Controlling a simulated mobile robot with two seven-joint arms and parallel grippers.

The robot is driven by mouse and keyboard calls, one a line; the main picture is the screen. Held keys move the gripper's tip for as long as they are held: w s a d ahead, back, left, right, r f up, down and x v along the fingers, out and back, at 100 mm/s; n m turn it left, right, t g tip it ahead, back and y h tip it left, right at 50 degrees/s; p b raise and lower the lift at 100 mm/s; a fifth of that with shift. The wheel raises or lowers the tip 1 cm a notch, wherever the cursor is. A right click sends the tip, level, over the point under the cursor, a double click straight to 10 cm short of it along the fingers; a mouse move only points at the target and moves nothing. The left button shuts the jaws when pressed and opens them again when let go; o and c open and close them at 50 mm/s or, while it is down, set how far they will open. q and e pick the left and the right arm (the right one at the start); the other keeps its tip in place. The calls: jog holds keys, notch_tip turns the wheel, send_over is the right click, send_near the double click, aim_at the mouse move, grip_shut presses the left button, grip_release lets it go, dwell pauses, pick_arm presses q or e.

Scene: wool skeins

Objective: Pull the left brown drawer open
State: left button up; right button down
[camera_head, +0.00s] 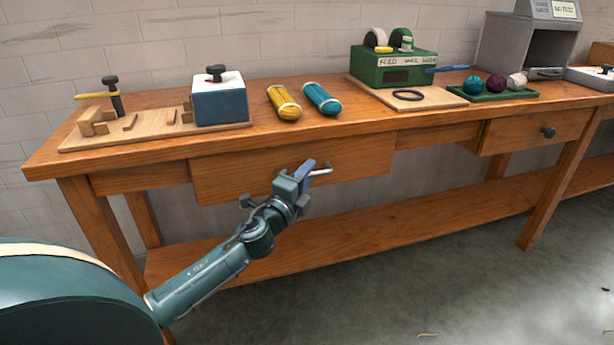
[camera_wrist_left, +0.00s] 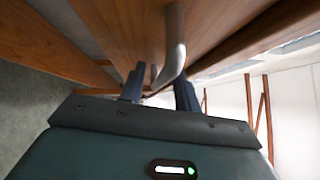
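The left brown drawer (camera_head: 235,178) is a wide wooden front under the workbench top. In the head view I cannot tell whether it stands out from the bench. Its metal bar handle (camera_head: 321,172) is partly hidden by my left gripper (camera_head: 305,172), which is right at it. In the left wrist view the curved grey handle (camera_wrist_left: 175,45) reaches down between the two dark fingers of my left gripper (camera_wrist_left: 160,88). The fingers stand apart, one on each side of the handle, with space visible between them. My right gripper is not in view.
The workbench (camera_head: 330,128) carries a blue box (camera_head: 219,104), yellow and teal skeins (camera_head: 284,103), a green box (camera_head: 393,70) and yarn balls. Another drawer with a dark knob (camera_head: 548,132) is at the right.

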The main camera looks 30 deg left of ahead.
pick_arm(q)
jog(key=shift+w, duration=0.25)
jog(key=shift+c, duration=0.4)
grip_shut()
